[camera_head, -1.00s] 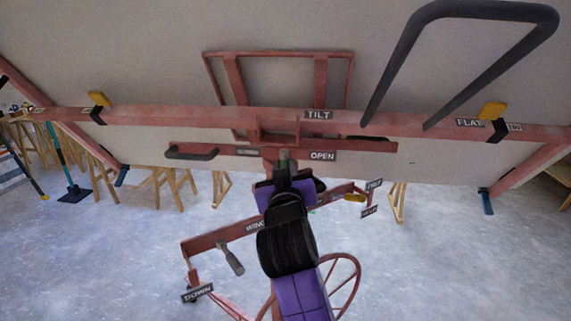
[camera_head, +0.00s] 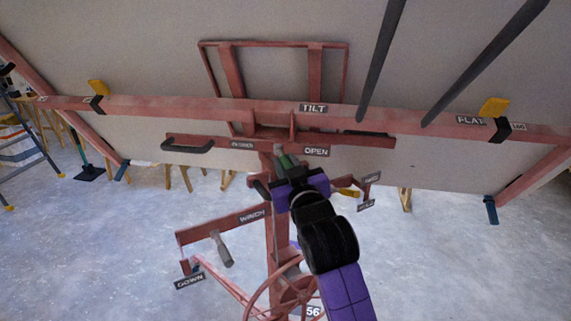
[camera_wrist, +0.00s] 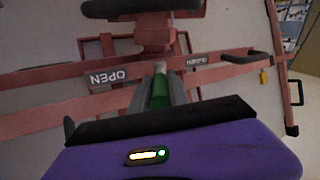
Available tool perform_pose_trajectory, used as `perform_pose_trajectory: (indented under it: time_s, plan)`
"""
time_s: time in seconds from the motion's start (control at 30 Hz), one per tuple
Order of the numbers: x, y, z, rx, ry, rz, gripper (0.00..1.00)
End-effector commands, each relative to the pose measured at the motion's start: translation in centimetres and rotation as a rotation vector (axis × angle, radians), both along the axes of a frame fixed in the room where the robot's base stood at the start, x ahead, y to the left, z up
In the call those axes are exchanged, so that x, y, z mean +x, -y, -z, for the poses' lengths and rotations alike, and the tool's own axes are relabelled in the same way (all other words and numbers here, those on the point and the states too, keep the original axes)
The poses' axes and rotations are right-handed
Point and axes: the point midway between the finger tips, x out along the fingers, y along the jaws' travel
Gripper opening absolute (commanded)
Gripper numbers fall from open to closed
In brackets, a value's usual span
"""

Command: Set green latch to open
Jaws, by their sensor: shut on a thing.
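My gripper (camera_head: 286,165) is at the latch from below. In the wrist view the latch (camera_wrist: 159,92) stands between my two grey fingers (camera_wrist: 160,95), which are shut on it. The OPEN label (camera_wrist: 108,78) appears upside down at the left there. The fingers partly hide the latch's base.
The red TILT beam (camera_head: 200,108) runs above the crossbar. Below are a winch arm with a crank (camera_head: 222,250), a red wheel (camera_head: 292,300) and a yellow-handled lever (camera_head: 348,192). A ladder (camera_head: 25,150) stands far left.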

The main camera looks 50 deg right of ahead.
Motion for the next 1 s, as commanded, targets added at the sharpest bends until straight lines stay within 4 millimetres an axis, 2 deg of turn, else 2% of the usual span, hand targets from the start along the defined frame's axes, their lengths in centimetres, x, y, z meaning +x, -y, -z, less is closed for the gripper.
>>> perform_pose_trajectory:
  time_s: [0.07,0.1,0.17,0.2,0.57,1.0]
  plan:
    - [0.0,0.0,0.1,0.001,-0.002,-0.001,0.0]
    - [0.0,0.0,0.1,0.001,-0.002,-0.001,0.29]
    - [0.0,0.0,0.1,0.001,-0.002,-0.001,0.41]
    - [0.0,0.0,0.1,0.001,-0.002,-0.001,0.42]
    - [-0.4,-0.3,0.1,0.001,-0.001,-0.001,0.42]
    - [-5.7,-3.9,0.2,-0.001,-0.001,-0.003,0.42]
